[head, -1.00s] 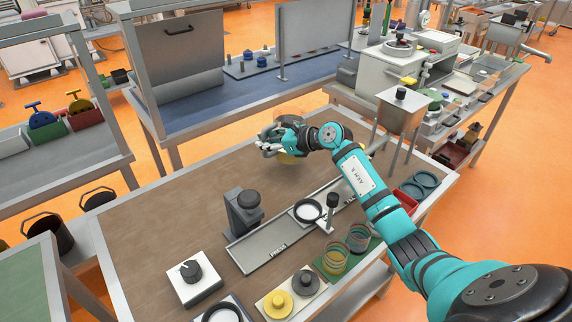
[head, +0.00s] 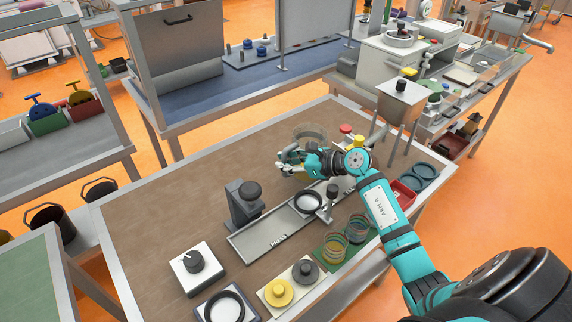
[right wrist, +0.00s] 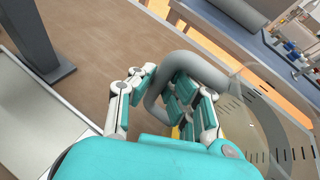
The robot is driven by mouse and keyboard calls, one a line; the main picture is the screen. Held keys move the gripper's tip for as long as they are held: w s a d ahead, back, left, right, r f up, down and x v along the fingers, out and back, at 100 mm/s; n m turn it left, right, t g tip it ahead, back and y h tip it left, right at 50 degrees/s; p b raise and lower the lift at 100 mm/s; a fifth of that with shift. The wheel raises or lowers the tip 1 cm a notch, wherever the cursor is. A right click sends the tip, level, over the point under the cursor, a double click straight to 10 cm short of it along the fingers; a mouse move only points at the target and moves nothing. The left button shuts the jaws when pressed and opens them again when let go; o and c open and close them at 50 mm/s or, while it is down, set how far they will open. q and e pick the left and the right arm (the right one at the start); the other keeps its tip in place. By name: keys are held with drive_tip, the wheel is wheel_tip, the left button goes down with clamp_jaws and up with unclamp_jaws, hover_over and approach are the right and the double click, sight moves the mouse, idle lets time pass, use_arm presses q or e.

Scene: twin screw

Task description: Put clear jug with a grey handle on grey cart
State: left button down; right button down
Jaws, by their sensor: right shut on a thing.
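The clear jug (head: 311,134) shows faintly at the far right part of the brown-topped workbench in the head view. In the right wrist view its clear body with measuring marks (right wrist: 285,130) is at the right. Its thick grey handle (right wrist: 205,65) curves between the fingers of my right gripper (right wrist: 165,90), which is shut on the handle. In the head view my right gripper (head: 285,162) is on the near side of the jug. I cannot tell whether the jug touches the bench. My left gripper is not in view. I cannot tell which grey unit is the grey cart.
A grey shelf unit (head: 60,152) with coloured bins stands at the left. The brown bench (head: 150,225) is clear at its left. A dark upright device (head: 243,205), a metal track (head: 265,238) and coil cups (head: 332,244) stand near my arm. A metal hopper (head: 403,98) is to the right.

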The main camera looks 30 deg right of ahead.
drive_tip(key=c, duration=1.4)
unclamp_jaws()
drive_tip(key=shift+o, duration=0.2)
drive_tip(key=b+v, duration=0.3)
drive_tip(key=v, duration=0.9)
